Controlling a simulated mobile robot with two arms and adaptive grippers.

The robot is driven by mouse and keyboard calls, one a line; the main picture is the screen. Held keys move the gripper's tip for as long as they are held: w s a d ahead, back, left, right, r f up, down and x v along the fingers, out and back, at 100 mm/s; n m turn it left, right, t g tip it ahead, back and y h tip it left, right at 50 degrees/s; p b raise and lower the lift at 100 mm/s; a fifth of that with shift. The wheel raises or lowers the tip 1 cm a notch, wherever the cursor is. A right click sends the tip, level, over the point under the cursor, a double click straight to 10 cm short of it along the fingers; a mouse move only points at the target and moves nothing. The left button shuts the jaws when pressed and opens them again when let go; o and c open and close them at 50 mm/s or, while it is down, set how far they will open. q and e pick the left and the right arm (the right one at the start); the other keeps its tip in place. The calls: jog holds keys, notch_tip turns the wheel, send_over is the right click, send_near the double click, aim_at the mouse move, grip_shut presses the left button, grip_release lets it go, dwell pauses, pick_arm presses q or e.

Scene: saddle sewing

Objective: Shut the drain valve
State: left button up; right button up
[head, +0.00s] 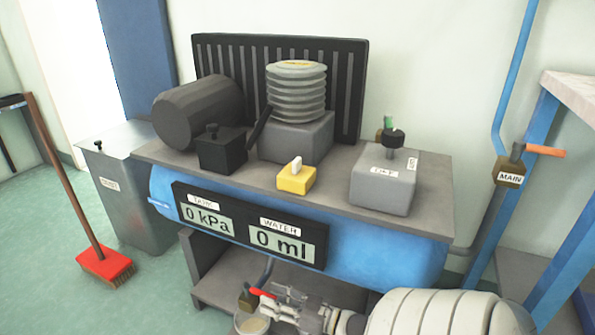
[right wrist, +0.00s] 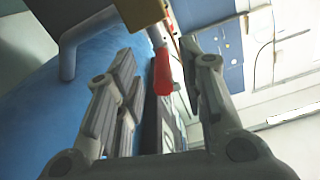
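The drain valve is a small brass body (head: 247,298) with a red lever (head: 262,293), low under the front of the blue tank (head: 385,258). In the right wrist view the brass body (right wrist: 143,12) is at the top, and its red lever (right wrist: 162,74) points down between my fingers. My right gripper (head: 281,304) is just right of the lever in the head view. In the wrist view its two fingers (right wrist: 160,88) are spread on either side of the lever, with gaps to both. My left gripper is not in view.
A pale cup (head: 252,324) stands under the valve. A display panel (head: 250,228) on the tank reads 0 kPa and 0 ml. A MAIN valve (head: 510,171) with an orange lever is at right. A red broom (head: 104,266) and a grey bin (head: 135,200) stand at left.

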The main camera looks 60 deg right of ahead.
jog(key=v, duration=0.9)
jog(key=shift+r, duration=0.2)
